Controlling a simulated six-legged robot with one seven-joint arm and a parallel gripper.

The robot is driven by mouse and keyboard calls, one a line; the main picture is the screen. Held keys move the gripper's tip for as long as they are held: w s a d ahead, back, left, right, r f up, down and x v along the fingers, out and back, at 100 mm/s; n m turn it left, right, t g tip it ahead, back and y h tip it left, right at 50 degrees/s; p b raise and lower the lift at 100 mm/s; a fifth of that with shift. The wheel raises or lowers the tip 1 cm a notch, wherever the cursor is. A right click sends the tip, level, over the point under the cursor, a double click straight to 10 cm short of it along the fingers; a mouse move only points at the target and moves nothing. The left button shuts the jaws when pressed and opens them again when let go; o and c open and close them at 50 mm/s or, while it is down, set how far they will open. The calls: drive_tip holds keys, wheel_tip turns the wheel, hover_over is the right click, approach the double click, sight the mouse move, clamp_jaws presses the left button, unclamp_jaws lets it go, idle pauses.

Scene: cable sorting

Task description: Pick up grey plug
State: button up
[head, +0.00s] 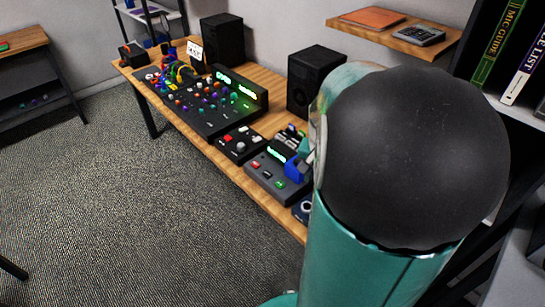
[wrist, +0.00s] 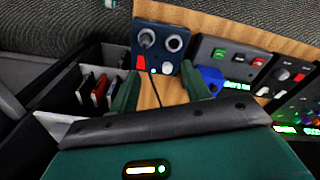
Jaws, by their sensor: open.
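A dark blue box (wrist: 161,48) with two round sockets stands at the top middle of the wrist view. A grey round piece, which looks like the grey plug (wrist: 147,38), sits at its left socket; the right one shows a pale ring. My gripper (wrist: 158,74) is open, its green fingers spread on either side just before the box, with nothing between them but a thin dark cable and wood. The box (head: 302,209) shows partly in the head view, where my arm covers the gripper and most of the box.
A grey device with a green screen (wrist: 235,60) and a blue piece (wrist: 211,80) lie right of my right finger. A dark bin (wrist: 75,95) with upright items is at the left. Speakers (head: 316,80) and a mixer (head: 215,105) stand along the wooden desk.

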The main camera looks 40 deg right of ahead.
drive_tip(key=shift+m+y, duration=0.4)
drive_tip(key=shift+m, duration=0.5)
drive_tip(key=d+f, duration=0.1)
drive_tip(key=f, duration=0.2)
drive_tip(key=s+d+f, duration=0.1)
drive_tip(key=f, duration=0.3)
drive_tip(key=s+d+f, duration=0.1)
drive_tip(key=f, duration=0.2)
drive_tip(key=shift+s+f, duration=0.15)
drive_tip(key=shift+f, duration=0.1)
drive_tip(key=shift+s+a+f, duration=0.1)
drive_tip(key=shift+f, duration=1.35)
drive_tip(key=shift+s+f, duration=0.1)
drive_tip(key=shift+f, duration=1.3)
clamp_jaws()
